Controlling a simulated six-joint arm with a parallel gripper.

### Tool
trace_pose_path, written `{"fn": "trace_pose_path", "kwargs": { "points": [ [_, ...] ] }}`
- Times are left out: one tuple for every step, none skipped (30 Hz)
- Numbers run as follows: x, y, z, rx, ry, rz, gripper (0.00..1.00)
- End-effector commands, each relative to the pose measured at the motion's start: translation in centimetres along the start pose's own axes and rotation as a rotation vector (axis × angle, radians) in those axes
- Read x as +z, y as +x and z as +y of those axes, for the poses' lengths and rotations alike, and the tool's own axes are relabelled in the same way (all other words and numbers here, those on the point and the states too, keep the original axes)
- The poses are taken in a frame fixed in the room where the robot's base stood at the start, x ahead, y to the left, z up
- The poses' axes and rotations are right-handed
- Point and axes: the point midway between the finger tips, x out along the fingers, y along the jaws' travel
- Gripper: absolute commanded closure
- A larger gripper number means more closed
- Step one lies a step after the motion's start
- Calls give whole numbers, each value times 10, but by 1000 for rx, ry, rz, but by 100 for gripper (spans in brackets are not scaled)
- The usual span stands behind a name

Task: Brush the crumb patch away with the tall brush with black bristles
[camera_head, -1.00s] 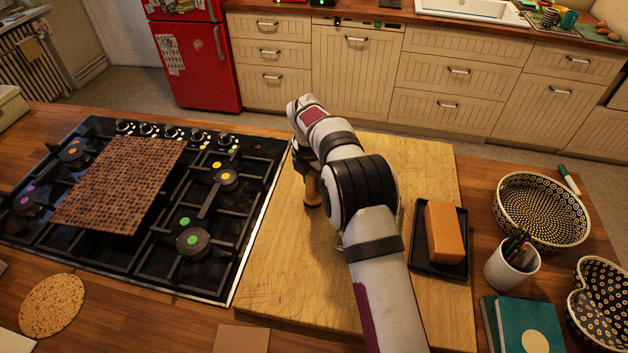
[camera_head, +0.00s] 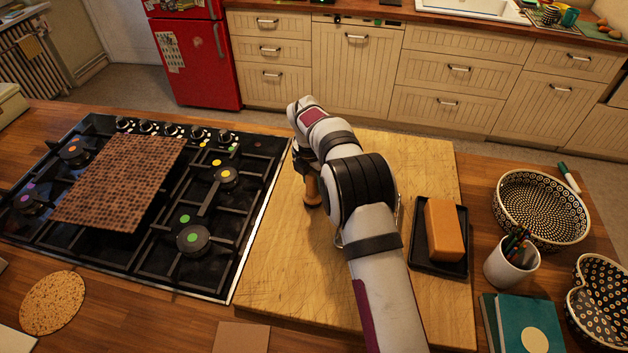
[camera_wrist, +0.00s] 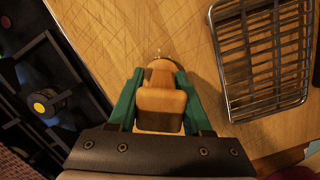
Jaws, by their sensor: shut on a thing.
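My gripper (camera_wrist: 160,82) has its green fingers on both sides of a wooden brush handle (camera_wrist: 160,108) and is shut on it. In the head view the lower part of the wooden piece (camera_head: 312,191) shows below my gripper (camera_head: 304,168), over the left part of the cutting board (camera_head: 285,270). The bristles cannot be made out in either view, so their colour and contact with the board cannot be told. No crumb patch can be made out clearly; my arm covers part of the board.
A metal rack (camera_wrist: 262,65) lies on the board right of the brush in the wrist view. The black gas hob (camera_head: 262,190), with a brown mat (camera_head: 120,182), borders the board's left. A black tray (camera_head: 424,262) with an orange block (camera_head: 444,230) stands right of my arm.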

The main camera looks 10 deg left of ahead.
Motion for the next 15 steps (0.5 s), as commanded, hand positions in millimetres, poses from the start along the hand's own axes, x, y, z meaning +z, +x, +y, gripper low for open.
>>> {"fn": "trace_pose_path", "kwargs": {
  "points": [
    [0,1,0,-1,-1,1,100],
    [1,2,0,-1,0,1,100],
    [2,2,1,-2,0,1,100],
    [5,3,3,-2,0,0,100],
    [8,3,4,-2,-1,0,100],
    [10,4,6,-2,0,0,100],
    [12,4,8,-2,0,1,100],
    [14,5,8,-2,-1,1,100],
    [16,5,9,-2,-1,1,100],
    [17,5,10,-2,0,1,100],
    [18,5,10,-2,0,1,100],
    [19,5,11,-2,-1,0,100],
    [20,5,11,-3,-1,0,100],
    [21,6,12,-3,-1,0,100],
    [25,6,14,-2,-1,-1,100]
  ]
}}
